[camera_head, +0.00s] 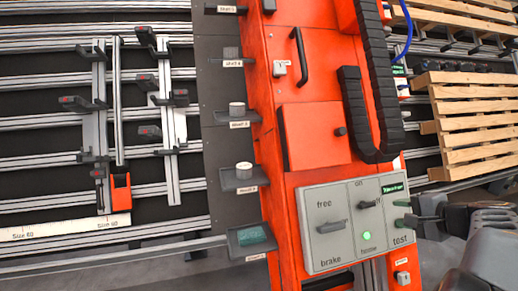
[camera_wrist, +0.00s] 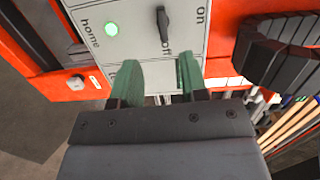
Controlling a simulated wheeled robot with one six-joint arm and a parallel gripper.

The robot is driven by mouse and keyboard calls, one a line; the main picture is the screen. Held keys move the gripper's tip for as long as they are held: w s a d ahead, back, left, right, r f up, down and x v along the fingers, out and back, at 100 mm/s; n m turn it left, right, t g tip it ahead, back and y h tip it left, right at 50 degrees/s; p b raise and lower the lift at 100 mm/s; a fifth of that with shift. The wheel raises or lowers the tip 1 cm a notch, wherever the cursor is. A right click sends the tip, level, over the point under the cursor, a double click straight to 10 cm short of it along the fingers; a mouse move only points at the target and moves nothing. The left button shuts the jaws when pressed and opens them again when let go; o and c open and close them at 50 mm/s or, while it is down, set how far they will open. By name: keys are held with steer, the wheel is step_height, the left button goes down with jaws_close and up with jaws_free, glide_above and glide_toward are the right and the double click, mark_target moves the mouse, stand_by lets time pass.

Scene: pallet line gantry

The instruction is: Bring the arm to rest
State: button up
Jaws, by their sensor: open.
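My gripper (camera_head: 408,213) is at the right of the camera_head view, close to the right edge of the grey control panel (camera_head: 318,254). In the wrist view its two green-padded fingers (camera_wrist: 158,78) are apart, with nothing seen between them. They overlap the panel's lower part in that view; I cannot tell whether they touch it. My arm comes in from the lower right in the camera_head view.
The panel carries a free/brake knob (camera_head: 332,226), an on/off knob (camera_head: 370,204) and a lit green home button (camera_head: 366,236). A black cable chain (camera_head: 357,115) hangs above. Wooden pallets (camera_head: 475,120) stand at right. Shelves (camera_head: 239,179) with small parts line the orange column.

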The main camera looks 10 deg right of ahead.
steer(key=s+a+r+n+g+h+p, duration=0.1)
steer(key=a+r+n+p, duration=0.4)
steer(key=p, duration=0.6)
steer(key=s+a+r+n+g+h+p, duration=0.1)
steer(key=s+a+r+n+g+p, duration=0.3)
steer(key=a+r+p, duration=0.5)
steer(key=s+a+r+n+g+h+p, duration=0.1)
steer(key=s+a+r+n+g+p, duration=0.2)
steer(key=a+p, duration=0.9)
steer(key=shift+s+r+n+p, duration=0.45)
steer(key=shift+r+n, duration=1.25)
steer(key=shift+r, duration=0.3)
